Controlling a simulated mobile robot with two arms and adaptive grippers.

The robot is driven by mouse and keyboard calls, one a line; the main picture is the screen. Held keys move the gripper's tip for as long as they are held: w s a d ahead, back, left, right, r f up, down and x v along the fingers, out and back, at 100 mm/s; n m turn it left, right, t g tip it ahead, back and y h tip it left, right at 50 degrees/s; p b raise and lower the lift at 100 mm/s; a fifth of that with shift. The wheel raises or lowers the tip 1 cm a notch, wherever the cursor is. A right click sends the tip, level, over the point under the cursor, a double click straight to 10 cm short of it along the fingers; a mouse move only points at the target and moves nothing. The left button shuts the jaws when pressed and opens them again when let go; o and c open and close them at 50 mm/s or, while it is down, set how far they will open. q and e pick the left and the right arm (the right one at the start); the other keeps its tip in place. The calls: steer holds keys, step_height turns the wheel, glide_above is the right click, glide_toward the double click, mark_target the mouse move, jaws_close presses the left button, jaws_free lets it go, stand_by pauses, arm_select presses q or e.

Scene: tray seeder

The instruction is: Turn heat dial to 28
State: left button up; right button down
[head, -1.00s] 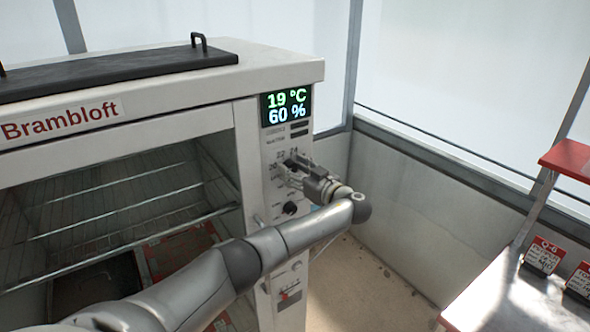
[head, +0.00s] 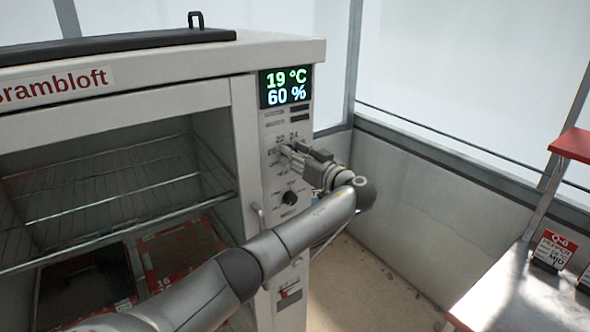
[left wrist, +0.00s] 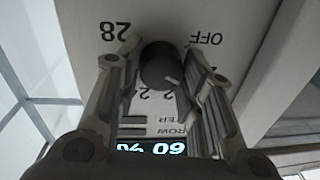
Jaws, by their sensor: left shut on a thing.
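The heat dial (left wrist: 158,65) is a dark round knob with a pale pointer mark. In the left wrist view, which shows the panel upside down, the mark points to the lower right, away from the printed 28 at upper left; OFF is at upper right. My left gripper (head: 287,153) is shut on the dial, with one finger on each side of it. In the head view the gripper largely hides the dial. The display (head: 286,87) above reads 19 °C and 60 %. My right gripper is not in view.
A second black knob (head: 290,198) sits just below my gripper on the same panel. A red-marked slider (head: 289,293) is lower down. The cabinet (head: 150,100) stands open at left, with a wire shelf (head: 120,205). A bench with cards is at right.

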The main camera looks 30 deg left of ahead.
arm_select(q)
steer(key=n+p, duration=0.4)
steer(key=n, duration=0.7)
steer(key=n+t+h+p, duration=0.1)
steer(key=n+p, duration=0.4)
steer(key=n, duration=0.5)
steer(key=n+t+p, duration=0.1)
steer(key=n+p, duration=0.3)
steer(key=n, duration=0.7)
steer(key=shift+s+f+n+h, duration=0.3)
steer(key=shift+f+h, duration=0.05)
steer(key=shift+h, duration=0.05)
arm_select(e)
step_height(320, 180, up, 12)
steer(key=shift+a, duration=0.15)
